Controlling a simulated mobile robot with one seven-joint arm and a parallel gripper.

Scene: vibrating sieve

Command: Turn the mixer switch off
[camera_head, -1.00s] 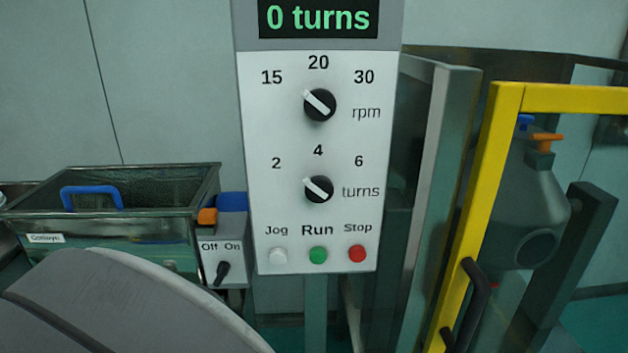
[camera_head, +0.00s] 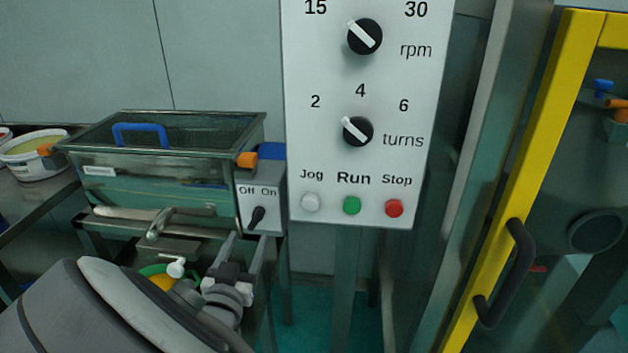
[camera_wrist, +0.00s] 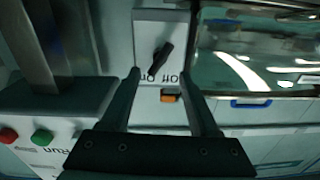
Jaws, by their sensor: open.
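The Off/On switch is a black lever knob (camera_head: 257,217) on a small grey box (camera_head: 276,200) left of the tall white control panel. The lever leans up and to the right, towards the "On" label. My gripper (camera_head: 242,248) is just below and in front of this box, with its two fingers apart and nothing between them. In the wrist view the labels are upside down. The knob (camera_wrist: 161,57) there lies between and slightly beyond the fingertips (camera_wrist: 160,72). I cannot tell the exact gap in depth; no contact shows.
The control panel (camera_head: 300,140) with two dials and Jog, Run and Stop buttons is close on the right. A yellow door frame (camera_head: 500,190) stands far right. A tub (camera_head: 35,160) is far left.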

